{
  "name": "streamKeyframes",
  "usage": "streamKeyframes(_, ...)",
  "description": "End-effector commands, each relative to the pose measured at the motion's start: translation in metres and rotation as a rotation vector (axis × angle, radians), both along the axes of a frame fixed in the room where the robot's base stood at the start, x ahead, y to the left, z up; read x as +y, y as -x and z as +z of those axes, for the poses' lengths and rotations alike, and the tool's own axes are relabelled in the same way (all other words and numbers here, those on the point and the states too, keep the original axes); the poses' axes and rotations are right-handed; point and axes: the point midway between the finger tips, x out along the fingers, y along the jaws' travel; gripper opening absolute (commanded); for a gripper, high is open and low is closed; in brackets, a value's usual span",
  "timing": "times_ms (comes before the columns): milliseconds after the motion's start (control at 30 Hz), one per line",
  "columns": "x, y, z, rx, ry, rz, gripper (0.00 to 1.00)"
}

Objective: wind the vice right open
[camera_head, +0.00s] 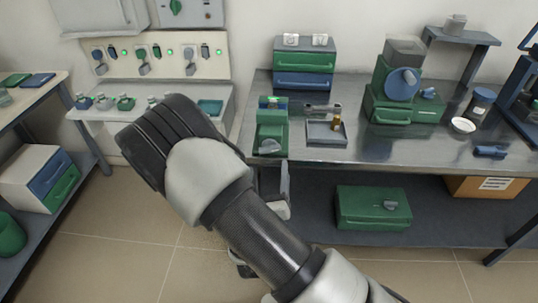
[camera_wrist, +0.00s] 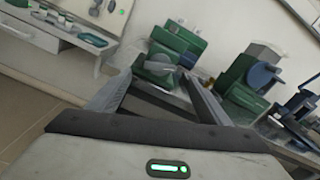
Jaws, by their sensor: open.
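The vice, as far as I can tell, is the green block-like device (camera_head: 271,132) at the left front edge of the steel workbench (camera_head: 362,155). It has a grey rounded part low on its front. It also shows in the wrist view (camera_wrist: 160,64), ahead of and between my fingertips. My gripper (camera_wrist: 157,82) is open and empty, and looks apart from the vice. In the head view my gripper is partly hidden behind my arm, just below the bench's front edge. I cannot tell how wide the vice's jaws stand.
A small grey tray (camera_head: 316,138) holding a brown-topped item lies right of the vice. Green and blue drawers (camera_head: 304,68) stand behind it. A green machine with a blue disc (camera_head: 402,85) stands further right. A green case (camera_head: 373,208) sits on the lower shelf. The floor at left is clear.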

Motion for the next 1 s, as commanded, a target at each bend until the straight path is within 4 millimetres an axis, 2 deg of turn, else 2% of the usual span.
streamKeyframes(33,-0.001,-0.012,0.0,-0.002,-0.004,-0.003,0.72)
streamKeyframes(200,-0.002,-0.046,0.0,-0.002,-0.003,-0.002,0.72)
streamKeyframes(400,-0.003,-0.071,0.0,0.0,-0.002,-0.001,0.72)
streamKeyframes(567,-0.003,-0.079,0.0,0.0,-0.001,-0.001,0.72)
streamKeyframes(800,-0.003,-0.08,0.0,0.0,-0.001,-0.001,0.72)
streamKeyframes(867,-0.003,-0.079,0.0,0.0,-0.001,-0.001,0.63)
streamKeyframes(1000,-0.003,-0.079,0.0,0.001,-0.001,-0.001,0.4)
